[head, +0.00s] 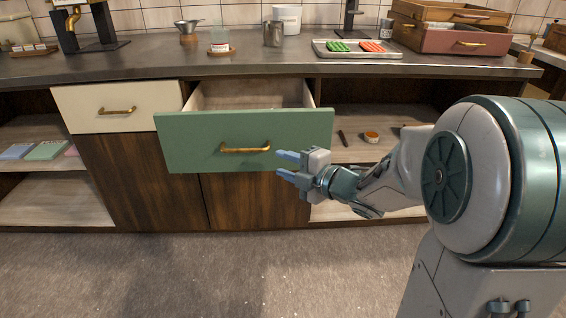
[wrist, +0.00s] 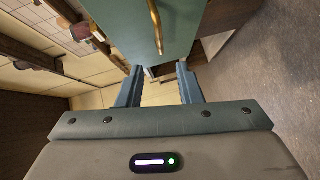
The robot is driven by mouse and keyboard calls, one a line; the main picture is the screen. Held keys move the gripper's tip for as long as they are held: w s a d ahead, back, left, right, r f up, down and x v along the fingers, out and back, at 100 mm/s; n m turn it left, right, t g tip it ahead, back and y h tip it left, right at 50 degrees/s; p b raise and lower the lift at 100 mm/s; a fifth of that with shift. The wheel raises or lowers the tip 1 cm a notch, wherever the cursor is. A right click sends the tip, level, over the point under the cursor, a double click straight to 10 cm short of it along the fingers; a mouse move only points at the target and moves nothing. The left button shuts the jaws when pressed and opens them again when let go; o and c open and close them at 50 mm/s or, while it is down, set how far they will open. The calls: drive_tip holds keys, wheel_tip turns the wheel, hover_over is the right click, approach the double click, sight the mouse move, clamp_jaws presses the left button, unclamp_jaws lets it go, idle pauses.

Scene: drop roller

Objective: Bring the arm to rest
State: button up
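My gripper (head: 284,165) is in front of the green drawer (head: 190,146), just right of its brass handle (head: 245,148). Its two blue fingers are apart with nothing between them. The drawer is pulled out from the counter. In the wrist view my gripper (wrist: 158,84) also shows open fingers, with the handle (wrist: 156,22) and the drawer front (wrist: 118,22) beyond them. Whether a fingertip touches the drawer front is hard to tell.
The worktop (head: 150,68) above holds a metal tray (head: 357,55) with green and orange pieces, a metal cup (head: 273,34) and stacked wooden boxes (head: 450,32). Open shelves flank the cabinet; a small orange-topped jar (head: 371,137) is on the right one. The floor (head: 200,270) in front is clear.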

drive_tip(key=s+d+r+m+h+p, duration=0.3)
drive_tip(key=d+r+m+h+p, duration=0.85)
drive_tip(key=r+m+p, duration=0.4)
drive_tip(key=s+a+r+m+g+p, duration=0.1)
drive_tip(key=s+r+m+g+p, duration=0.3)
drive_tip(key=s+p, duration=0.4)
drive_tip(key=s+a+r+m+g+p, duration=0.1)
drive_tip(key=s+r+m+g+p, duration=0.4)
drive_tip(key=s+p, duration=0.3)
drive_tip(key=s+r, duration=0.1)
drive_tip(key=s, duration=0.2)
drive_tip(key=shift+s+a+r+m+p, duration=0.2)
drive_tip(key=shift+r+m+p, duration=0.1)
drive_tip(key=shift+m+p, duration=0.1)
drive_tip(key=shift+o, duration=0.4)
